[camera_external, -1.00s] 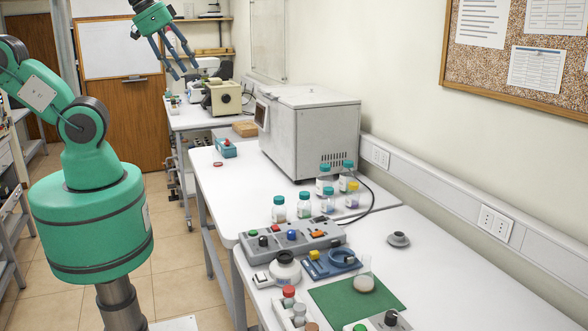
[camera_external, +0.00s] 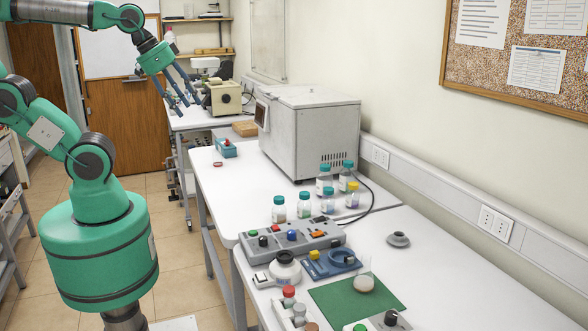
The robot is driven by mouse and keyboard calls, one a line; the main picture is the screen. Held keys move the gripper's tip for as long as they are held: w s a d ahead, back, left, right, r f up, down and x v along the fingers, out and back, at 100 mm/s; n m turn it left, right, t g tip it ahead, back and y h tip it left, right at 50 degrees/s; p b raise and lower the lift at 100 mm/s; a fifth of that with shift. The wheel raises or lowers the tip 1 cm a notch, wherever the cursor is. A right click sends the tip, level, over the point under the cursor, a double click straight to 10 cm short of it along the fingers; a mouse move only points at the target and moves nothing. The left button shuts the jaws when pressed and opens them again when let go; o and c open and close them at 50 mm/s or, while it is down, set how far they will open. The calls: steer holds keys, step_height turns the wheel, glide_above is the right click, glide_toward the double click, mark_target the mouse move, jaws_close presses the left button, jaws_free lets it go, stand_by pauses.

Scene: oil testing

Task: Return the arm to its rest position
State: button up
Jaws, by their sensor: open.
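My gripper (camera_external: 183,102) hangs at the end of my raised green arm in the upper left of the external view. Its dark fingers point down and to the right. They are spread and hold nothing. In the picture they overlap the far bench area, near a beige machine, with no visible contact. My arm rises from a green body (camera_external: 100,250) at the lower left, bends at the elbow and reaches over to the right. The upper part of the arm is cut off by the left edge.
Benches (camera_external: 222,185) run along the wall on the right, with a large grey box machine (camera_external: 312,135), several teal-capped bottles (camera_external: 304,205), a control box (camera_external: 292,238) and a green mat (camera_external: 340,302). A beige machine (camera_external: 224,97) stands on the far bench. Tiled floor (camera_external: 180,265) is open beside the benches.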

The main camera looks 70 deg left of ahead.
step_height(320, 180, down, 6)
steer(key=b, duration=0.5)
steer(key=shift+f, duration=0.2)
stand_by(0.9)
